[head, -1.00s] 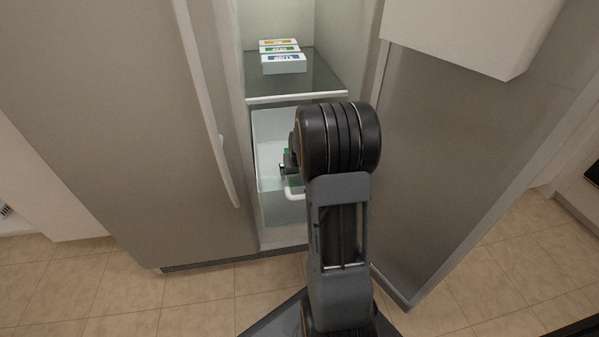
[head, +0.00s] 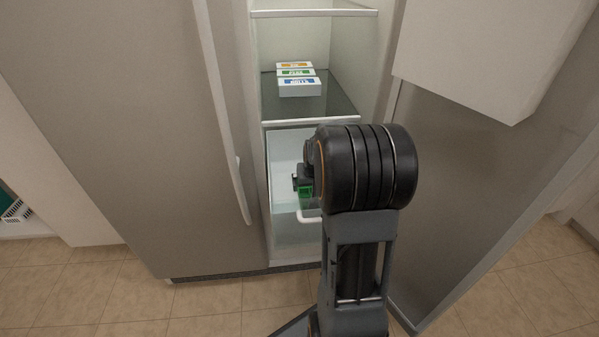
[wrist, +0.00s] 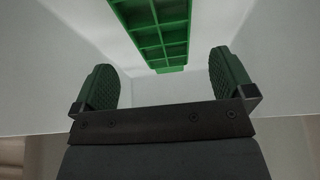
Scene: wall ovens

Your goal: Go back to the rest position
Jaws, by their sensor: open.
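My gripper (wrist: 164,85) is open in the wrist view, with its two green-padded fingers wide apart and nothing between them. A green gridded tray-like thing (wrist: 160,32) lies beyond the fingertips, apart from them, inside a pale bin. In the head view my arm reaches toward the open fridge. My gripper is mostly hidden behind my arm there, at the clear drawer (head: 285,232) under the glass shelf. A bit of green (head: 305,190) shows in the drawer beside my wrist.
Several small labelled boxes (head: 297,80) sit on the glass shelf (head: 335,103) above the drawer. The open fridge door (head: 480,190) stands to the right. A closed steel door (head: 130,130) with a long handle is to the left. Tiled floor (head: 100,295) is clear in front.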

